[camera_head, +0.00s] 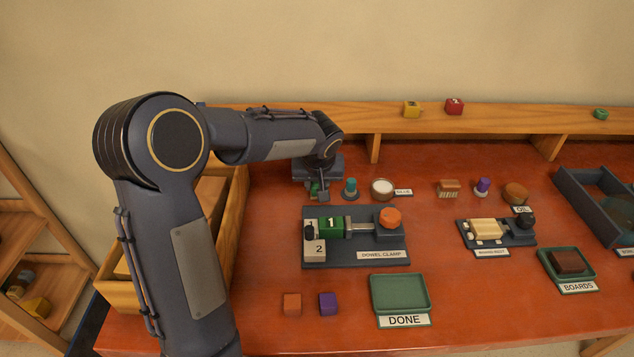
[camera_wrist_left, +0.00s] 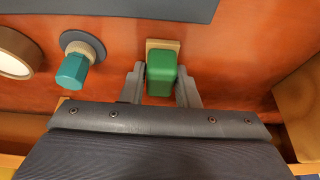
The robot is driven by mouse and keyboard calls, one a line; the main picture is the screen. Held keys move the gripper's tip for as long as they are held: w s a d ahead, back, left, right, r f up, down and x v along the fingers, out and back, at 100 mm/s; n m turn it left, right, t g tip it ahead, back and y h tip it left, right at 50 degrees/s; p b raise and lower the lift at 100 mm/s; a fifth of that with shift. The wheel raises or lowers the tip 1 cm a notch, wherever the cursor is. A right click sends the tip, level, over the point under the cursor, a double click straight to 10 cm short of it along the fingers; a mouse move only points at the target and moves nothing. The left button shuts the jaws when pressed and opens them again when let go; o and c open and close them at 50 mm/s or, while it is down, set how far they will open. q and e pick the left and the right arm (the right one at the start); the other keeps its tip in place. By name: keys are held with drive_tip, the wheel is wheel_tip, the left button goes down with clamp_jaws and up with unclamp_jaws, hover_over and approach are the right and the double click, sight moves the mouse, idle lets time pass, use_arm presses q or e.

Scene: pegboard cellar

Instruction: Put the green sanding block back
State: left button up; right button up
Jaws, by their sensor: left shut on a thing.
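The green sanding block (camera_wrist_left: 161,72) with a tan edge sits between the two fingers of my left gripper (camera_wrist_left: 161,88) in the left wrist view. The fingers are shut on its sides. In the head view my left gripper (camera_head: 318,192) is low over the back left of the red bench, and only a sliver of the green block (camera_head: 313,188) shows. I cannot tell whether the block touches the bench. My right gripper is not in view.
A teal-topped piece on a round base (camera_head: 350,189) and a glue pot (camera_head: 382,187) stand just right of the gripper. The dowel clamp (camera_head: 365,252) lies in front. A wooden box (camera_head: 238,215) is at the left. A green DONE tray (camera_head: 399,294) is at the front.

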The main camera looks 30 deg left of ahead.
use_arm(q)
drive_tip(key=o, duration=0.9)
drive_tip(key=shift+f, duration=0.1)
drive_tip(key=shift+o, duration=0.2)
drive_tip(key=shift+r+p, duration=0.35)
drive_tip(key=shift+p, duration=0.05)
drive_tip(key=v, duration=1.1)
drive_tip(key=s+d+f+m+h, duration=0.1)
drive_tip(key=s+d+h, duration=0.1)
drive_tip(key=s, duration=0.6)
drive_tip(key=s+d+f+m+t+h, duration=0.1)
drive_tip(key=s+d+f+m+h, duration=0.1)
drive_tip(key=s, duration=0.6)
drive_tip(key=s+d+f+m+h, duration=0.1)
drive_tip(key=s+d, duration=0.3)
drive_tip(key=s, duration=0.5)
drive_tip(key=shift+d+f+t+h, duration=0.35)
drive_tip(key=shift+f+t+h, duration=0.05)
drive_tip(key=shift+f+h, duration=0.15)
drive_tip(key=shift+s+d+f+m, duration=0.25)
drive_tip(key=shift+m, duration=0.05)
drive_tip(key=shift+s, duration=0.1)
